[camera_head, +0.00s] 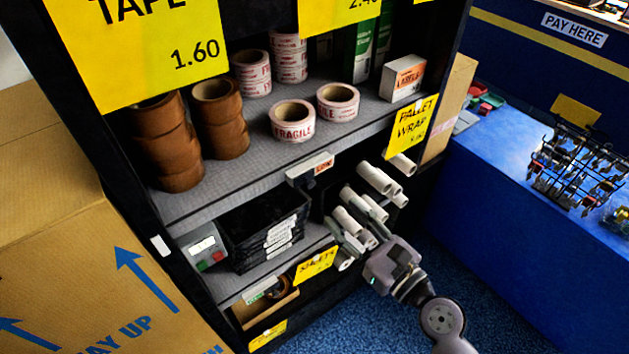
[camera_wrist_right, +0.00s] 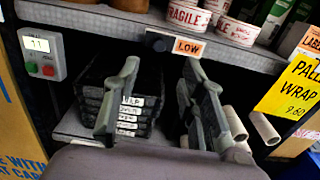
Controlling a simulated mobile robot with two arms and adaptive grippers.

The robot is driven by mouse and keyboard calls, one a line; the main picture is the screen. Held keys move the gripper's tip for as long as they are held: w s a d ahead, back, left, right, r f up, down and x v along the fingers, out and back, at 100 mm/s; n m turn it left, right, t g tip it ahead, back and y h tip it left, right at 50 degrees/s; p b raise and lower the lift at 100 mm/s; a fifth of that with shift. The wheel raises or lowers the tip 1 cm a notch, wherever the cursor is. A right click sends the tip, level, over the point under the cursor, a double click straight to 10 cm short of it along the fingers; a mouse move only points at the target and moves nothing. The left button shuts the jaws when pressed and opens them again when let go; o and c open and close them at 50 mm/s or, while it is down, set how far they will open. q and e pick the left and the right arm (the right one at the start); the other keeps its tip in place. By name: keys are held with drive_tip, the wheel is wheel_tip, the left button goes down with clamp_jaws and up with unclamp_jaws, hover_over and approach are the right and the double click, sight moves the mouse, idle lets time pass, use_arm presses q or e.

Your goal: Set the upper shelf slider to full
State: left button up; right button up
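The upper shelf slider (camera_head: 310,168) sits on the front edge of the upper shelf (camera_head: 240,185), below the tape rolls. In the right wrist view the slider shows as a dark knob (camera_wrist_right: 160,44), with an orange-and-white tag (camera_wrist_right: 189,47) reading LOW just right of it. My right gripper (camera_head: 354,234) is in front of the shelf, below and right of the slider in the head view. In the right wrist view its two fingers (camera_wrist_right: 164,80) stand wide apart with nothing between them, and the slider appears beyond their tips, apart from them. My left gripper is not in view.
A grey box with red and green buttons (camera_head: 205,250) stands left of black stacked trays (camera_head: 266,235). White rolls (camera_head: 375,180) stick out behind my right gripper. A yellow PALLET WRAP sign (camera_head: 410,127) hangs at the right. A large carton (camera_head: 90,270) stands left.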

sight(312, 185)
drive_tip(key=p+x, duration=0.1)
drive_tip(key=x, duration=0.9)
drive_tip(key=shift+w+a+p, duration=0.1)
drive_tip(key=shift+w+p, duration=0.05)
drive_tip(key=shift+p, duration=0.25)
clamp_jaws()
drive_tip(key=shift+f, duration=0.1)
